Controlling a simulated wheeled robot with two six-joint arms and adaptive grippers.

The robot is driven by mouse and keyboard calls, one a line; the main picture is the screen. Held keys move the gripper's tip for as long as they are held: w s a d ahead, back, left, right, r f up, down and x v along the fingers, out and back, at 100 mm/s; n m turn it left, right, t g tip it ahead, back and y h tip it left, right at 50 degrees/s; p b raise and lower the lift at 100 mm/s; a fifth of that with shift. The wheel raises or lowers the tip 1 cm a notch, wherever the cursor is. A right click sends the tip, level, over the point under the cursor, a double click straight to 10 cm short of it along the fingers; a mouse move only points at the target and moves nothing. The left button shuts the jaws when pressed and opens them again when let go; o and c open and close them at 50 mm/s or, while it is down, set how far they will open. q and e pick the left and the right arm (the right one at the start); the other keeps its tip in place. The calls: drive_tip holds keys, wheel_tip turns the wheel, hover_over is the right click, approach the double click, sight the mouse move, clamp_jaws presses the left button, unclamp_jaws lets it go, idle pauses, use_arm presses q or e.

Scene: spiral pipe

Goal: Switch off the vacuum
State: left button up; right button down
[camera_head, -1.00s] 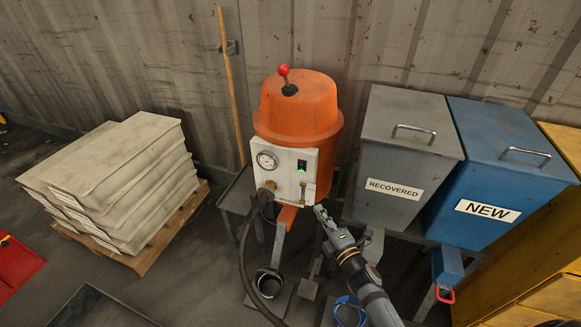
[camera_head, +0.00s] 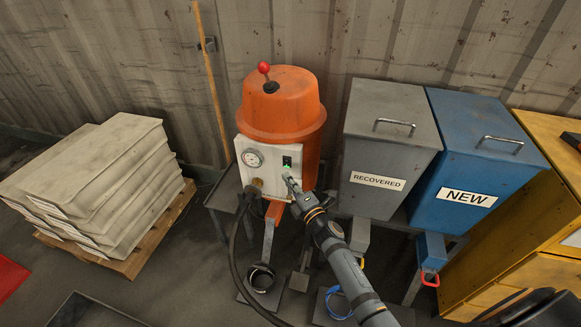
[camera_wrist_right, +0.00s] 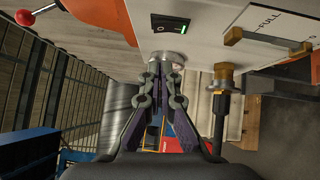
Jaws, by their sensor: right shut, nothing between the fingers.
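The orange vacuum (camera_head: 284,105) stands against the wall, with a red-ball lever (camera_head: 264,68) on top. Its white control panel (camera_head: 254,180) carries a round gauge (camera_head: 252,158) and a black rocker switch (camera_head: 287,161) with a green light. In the right wrist view the switch (camera_wrist_right: 170,23) shows its green light lit, just beyond my fingertips. My right gripper (camera_head: 289,180) is shut and empty, its tips at the panel just below the switch; it also shows in the wrist view (camera_wrist_right: 163,68). I cannot tell whether the tips touch the panel. My left gripper is out of view.
A brass fitting (camera_wrist_right: 224,80) sits beside my fingers on the panel. A black hose (camera_head: 234,250) hangs in front. The grey RECOVERED bin (camera_head: 388,135) and blue NEW bin (camera_head: 472,150) stand to the right.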

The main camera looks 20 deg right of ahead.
sight(286, 160)
drive_tip(key=w, duration=0.1)
drive_tip(key=w+d, duration=0.2)
drive_tip(key=w, duration=0.1)
drive_tip(key=shift+r, duration=0.25)
drive_tip(key=shift+w, duration=0.2)
drive_tip(key=shift+d+r, duration=0.1)
drive_tip(key=shift+w+d+r, duration=0.1)
drive_tip(key=shift+w+r, duration=0.05)
drive_tip(key=shift+w, duration=0.05)
